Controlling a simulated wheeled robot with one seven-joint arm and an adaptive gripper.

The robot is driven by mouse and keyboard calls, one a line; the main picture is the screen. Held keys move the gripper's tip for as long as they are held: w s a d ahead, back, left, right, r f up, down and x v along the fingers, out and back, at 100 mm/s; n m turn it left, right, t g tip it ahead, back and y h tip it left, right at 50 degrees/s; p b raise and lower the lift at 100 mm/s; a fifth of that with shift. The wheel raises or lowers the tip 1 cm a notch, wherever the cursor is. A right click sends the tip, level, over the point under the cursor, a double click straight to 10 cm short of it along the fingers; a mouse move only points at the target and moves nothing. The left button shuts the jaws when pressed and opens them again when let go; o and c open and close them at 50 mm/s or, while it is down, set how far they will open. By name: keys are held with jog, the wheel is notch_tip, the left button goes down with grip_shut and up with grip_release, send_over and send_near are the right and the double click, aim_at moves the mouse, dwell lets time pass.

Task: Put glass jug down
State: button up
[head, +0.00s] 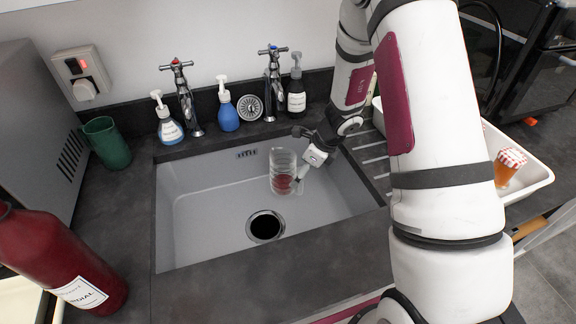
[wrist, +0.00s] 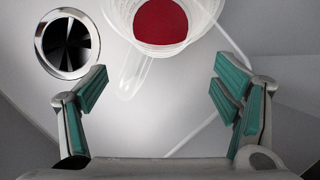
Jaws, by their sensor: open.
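The clear glass jug (head: 283,170) is inside the white sink (head: 205,215), upright, with something red at its bottom. In the wrist view the jug (wrist: 165,22) is at the top middle, cut off by the frame edge. Its clear handle points down toward the space between my fingers. My gripper (head: 302,176) is beside the jug on its right in the head view. In the wrist view my gripper (wrist: 160,84) has its teal-padded fingers wide apart, with nothing between the pads. I cannot tell exactly where the jug's base meets the sink floor.
The round drain (head: 266,227) lies in front of the jug. Two taps (head: 183,95) and several bottles stand behind the sink. A green mug (head: 107,143) and a red bottle (head: 60,262) stand at left. A white tray (head: 535,177) with a jar (head: 509,167) is at right.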

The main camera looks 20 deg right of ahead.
jog(key=s+d, duration=0.4)
jog(key=s+a+r+n, duration=0.2)
jog(key=a+r+n, duration=0.15)
jog(key=r, duration=0.35)
jog(key=s+a+r+n+y, duration=0.1)
jog(key=s+a+r+n, duration=0.15)
jog(key=r+n, duration=0.3)
jog(key=s+a+r+n, duration=0.1)
jog(key=a+r+n, duration=0.25)
jog(key=r, duration=0.45)
jog(key=s+r+n+h, duration=0.1)
jog(key=s+r+n, duration=0.2)
jog(key=s, duration=0.3)
jog(key=s+d+r+n+h, duration=0.1)
jog(key=s+r+n, duration=0.2)
jog(key=s+n, duration=0.3)
jog(key=s+r+n+t+h, duration=0.1)
jog(key=s+r+n, duration=0.3)
jog(key=s, duration=0.4)
jog(key=shift+d+n+h+b, duration=0.2)
jog(key=shift+n+h+b, duration=0.1)
jog(key=shift+n+h, duration=0.4)
jog(key=shift+r, duration=0.1)
